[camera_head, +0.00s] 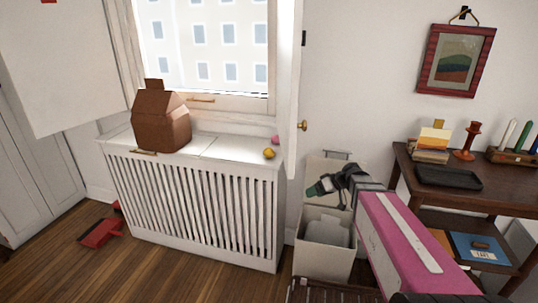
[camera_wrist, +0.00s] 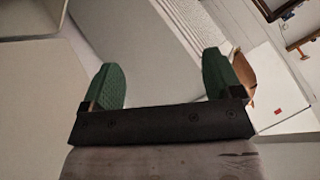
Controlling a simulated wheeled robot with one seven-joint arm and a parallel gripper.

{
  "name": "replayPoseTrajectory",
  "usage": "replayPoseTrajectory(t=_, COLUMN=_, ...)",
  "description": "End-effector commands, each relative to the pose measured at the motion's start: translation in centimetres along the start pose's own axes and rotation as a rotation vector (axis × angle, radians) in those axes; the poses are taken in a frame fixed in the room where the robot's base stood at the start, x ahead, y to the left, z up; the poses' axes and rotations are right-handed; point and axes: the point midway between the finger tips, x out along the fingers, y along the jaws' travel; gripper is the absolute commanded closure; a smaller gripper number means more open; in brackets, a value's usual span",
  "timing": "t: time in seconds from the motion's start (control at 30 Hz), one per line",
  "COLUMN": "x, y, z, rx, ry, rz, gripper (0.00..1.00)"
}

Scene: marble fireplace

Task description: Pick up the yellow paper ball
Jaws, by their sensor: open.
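The yellow paper ball (camera_head: 269,154) lies on the right end of the white radiator cover (camera_head: 212,147) below the window, near its front edge. A pink ball (camera_head: 276,139) lies just behind it. My gripper (camera_head: 319,187) is to the right of the yellow ball and lower in the head view, in front of the white bins. In the wrist view my gripper (camera_wrist: 163,85) shows its two green fingers wide apart, with nothing between them. The yellow ball does not show in the wrist view.
A brown house-shaped box (camera_head: 161,120) stands on the cover's left part. An open window panel (camera_head: 296,80) stands beside the cover's right end. White bins (camera_head: 325,258) stand right of the cover. A dark wooden table (camera_head: 415,200) holds several objects. A red dustpan (camera_head: 100,232) lies on the floor.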

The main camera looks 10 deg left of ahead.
Motion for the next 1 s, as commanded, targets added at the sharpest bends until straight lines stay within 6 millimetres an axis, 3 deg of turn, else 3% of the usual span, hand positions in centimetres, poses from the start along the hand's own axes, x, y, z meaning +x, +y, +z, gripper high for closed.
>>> replayPoseTrajectory(t=0.03, x=0.7, y=-0.2, z=-2.8, rx=-0.083, ry=0.065, rz=-0.054, gripper=0.15)
replayPoseTrajectory(t=0.2, x=1.1, y=-2.8, z=-10.8, rx=-0.376, ry=0.334, rz=-0.195, gripper=0.15)
replayPoseTrajectory(t=0.4, x=0.4, y=-4.9, z=-16.9, rx=-0.603, ry=0.589, rz=-0.253, gripper=0.15)
replayPoseTrajectory(t=0.67, x=0.4, y=-6.0, z=-19.0, rx=-0.676, ry=0.684, rz=-0.259, gripper=0.15)
replayPoseTrajectory(t=1.0, x=3.9, y=-7.9, z=-21.1, rx=-0.674, ry=0.680, rz=-0.259, gripper=0.15)
